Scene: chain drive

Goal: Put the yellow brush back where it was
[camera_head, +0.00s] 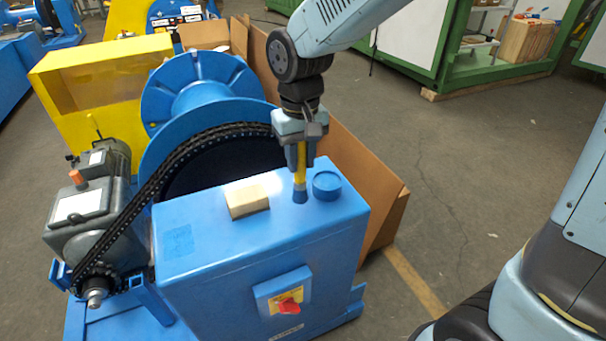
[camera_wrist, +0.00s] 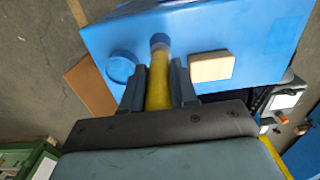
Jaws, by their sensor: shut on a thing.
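The yellow brush (camera_head: 300,176) is held upright in my gripper (camera_head: 300,158), its blue-grey tip pointing down at the top of the blue cabinet (camera_head: 190,242). The tip is at or just above the surface; I cannot tell if it touches. In the wrist view the yellow handle (camera_wrist: 158,88) runs between the two dark fingers of my gripper (camera_wrist: 159,85). A round blue holder or cap (camera_head: 327,185) is on the cabinet top just right of the brush in the head view. It shows left of the brush in the wrist view (camera_wrist: 121,67).
A wooden block (camera_head: 247,200) lies on the cabinet top, left of the brush. A black chain (camera_head: 155,180) runs from the motor (camera_head: 90,205) around the blue drum (camera_head: 200,95). A red switch (camera_head: 289,305) is on the cabinet front. Brown cardboard (camera_head: 365,185) stands behind.

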